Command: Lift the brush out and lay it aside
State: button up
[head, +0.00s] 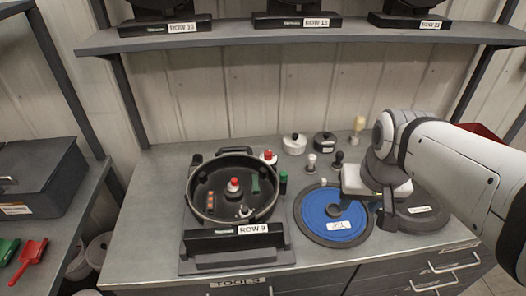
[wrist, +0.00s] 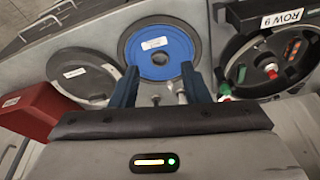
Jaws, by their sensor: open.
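The round black seed meter housing (head: 189,207) stands open on the bench behind its ROW 9 plate (head: 252,229); its rim also shows at the right of the wrist view (wrist: 240,75). Inside it are a red-topped centre knob (head: 233,185), a small orange-marked strip (head: 211,200), a green piece (head: 255,184) and a pale-and-black knob (head: 244,210). I cannot tell for sure which piece is the brush. My gripper (wrist: 158,88) is open and empty, its two blue fingers apart. It is right of the housing, above the bench near the blue disc.
A blue disc (head: 318,208) lies right of the housing, with a grey disc (head: 428,212) beyond it. Small knobs and round pots (head: 325,141) stand behind. A red bin (wrist: 38,108) is at the wrist view's left. A shelf (head: 230,40) spans the back.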

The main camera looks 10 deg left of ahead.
jog(key=w+a+f+n+g, duration=0.1)
jog(key=w+a+f, duration=0.1)
jog(key=w+a, duration=0.7)
jog(key=n+g+b, duration=0.1)
jog(key=g+b, duration=0.1)
send_over(256, 185)
jog(key=f, duration=0.9)
jog(key=shift+a, duration=0.4)
jog(key=f, duration=0.2)
jog(key=f+p, duration=0.1)
jog(key=f, duration=0.4)
jog(key=shift+d+p, duration=0.35)
jog(key=shift+f, duration=0.3)
jog(key=shift+c, duration=0.3)
grip_shut()
